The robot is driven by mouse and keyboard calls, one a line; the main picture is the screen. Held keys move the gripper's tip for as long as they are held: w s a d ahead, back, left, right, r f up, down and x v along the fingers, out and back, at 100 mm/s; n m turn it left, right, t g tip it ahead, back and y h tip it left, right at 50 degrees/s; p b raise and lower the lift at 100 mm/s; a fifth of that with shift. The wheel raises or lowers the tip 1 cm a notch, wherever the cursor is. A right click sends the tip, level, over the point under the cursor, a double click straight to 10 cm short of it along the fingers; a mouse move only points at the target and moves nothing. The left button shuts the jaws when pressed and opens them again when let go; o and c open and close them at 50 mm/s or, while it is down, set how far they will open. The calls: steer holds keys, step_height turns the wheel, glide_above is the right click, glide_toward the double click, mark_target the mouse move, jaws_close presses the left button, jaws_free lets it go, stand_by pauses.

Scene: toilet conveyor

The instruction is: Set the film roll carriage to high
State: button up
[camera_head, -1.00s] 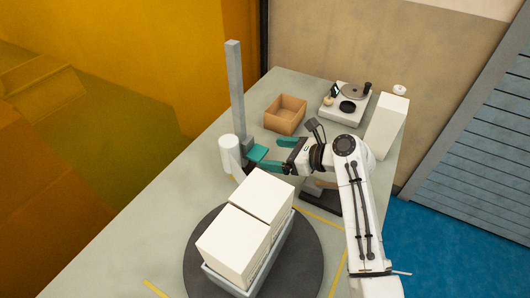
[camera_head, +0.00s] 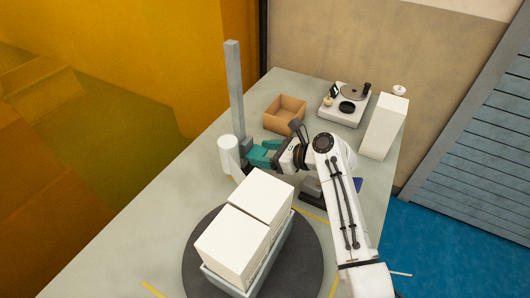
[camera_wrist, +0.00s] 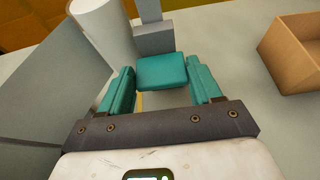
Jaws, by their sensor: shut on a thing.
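The film roll carriage has a white roll (camera_head: 229,156) and a teal block (camera_wrist: 162,72) in front of a grey mount. It sits low on an upright grey post (camera_head: 235,90), near the tabletop. The roll also shows in the wrist view (camera_wrist: 103,25). My gripper (camera_head: 264,153) reaches the carriage from the right. In the wrist view its teal fingers (camera_wrist: 163,84) stand on both sides of the teal block, and the gripper is shut on it. The exact finger contact is hard to see.
Large white boxes in a grey tray (camera_head: 283,252) on a dark round plate (camera_head: 197,272) stand close in front of the carriage. An open cardboard box (camera_head: 284,113) is behind my gripper. A white device (camera_head: 345,105) and a white block (camera_head: 385,128) stand farther back.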

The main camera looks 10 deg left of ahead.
steer(key=c, duration=0.9)
step_height(320, 180, up, 9)
steer(key=p, duration=0.9)
steer(key=shift+p, duration=0.3)
steer(key=o, duration=1.5)
steer(key=v, duration=1)
steer(key=shift+d, duration=0.35)
steer(key=shift+s, duration=0.1)
